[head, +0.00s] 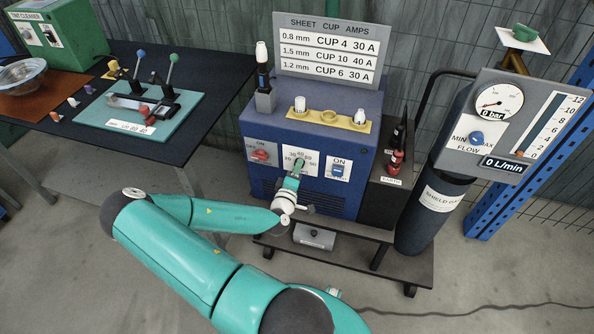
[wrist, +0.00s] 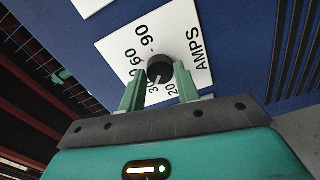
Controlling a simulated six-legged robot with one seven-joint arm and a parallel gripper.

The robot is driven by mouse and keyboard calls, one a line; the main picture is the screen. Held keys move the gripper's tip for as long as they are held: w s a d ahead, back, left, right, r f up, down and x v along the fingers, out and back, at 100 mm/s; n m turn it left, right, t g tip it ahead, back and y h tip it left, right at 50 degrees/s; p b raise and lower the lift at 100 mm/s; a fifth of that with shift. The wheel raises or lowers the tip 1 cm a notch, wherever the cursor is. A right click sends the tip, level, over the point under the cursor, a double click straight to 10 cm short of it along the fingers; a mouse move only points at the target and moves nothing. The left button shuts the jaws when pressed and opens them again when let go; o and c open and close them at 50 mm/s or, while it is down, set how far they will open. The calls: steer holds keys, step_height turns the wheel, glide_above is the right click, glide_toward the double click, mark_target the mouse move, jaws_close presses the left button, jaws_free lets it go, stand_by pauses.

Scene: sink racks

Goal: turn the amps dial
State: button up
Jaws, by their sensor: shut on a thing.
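The amps dial (wrist: 160,67) is a small round black knob with a light pointer line, on a white AMPS plate (wrist: 198,38) fixed to the blue machine front. Its pointer faces the low end of the scale, near the 30; the exact setting is partly hidden by the fingers. My gripper (wrist: 159,74) has one green finger on each side of the knob and is shut on it. In the head view my gripper (head: 293,178) reaches the lower part of the amps plate (head: 301,160) and hides the dial.
The blue machine (head: 320,125) stands on a wheeled cart (head: 350,255). A red switch (head: 260,155) sits left of the amps plate and a blue switch (head: 338,170) right of it. A sign (head: 328,48) above lists cup and amp settings. A grey gas cylinder (head: 432,215) stands right.

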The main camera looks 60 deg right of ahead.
steer(key=o, duration=1)
steer(key=shift+a, duration=0.1)
steer(key=a, duration=0.4)
steer(key=s+a, duration=0.1)
steer(key=a, duration=0.4)
steer(key=s+a, duration=0.1)
steer(key=a, duration=0.3)
steer(key=shift+s+a, duration=0.1)
steer(key=shift+a, duration=0.15)
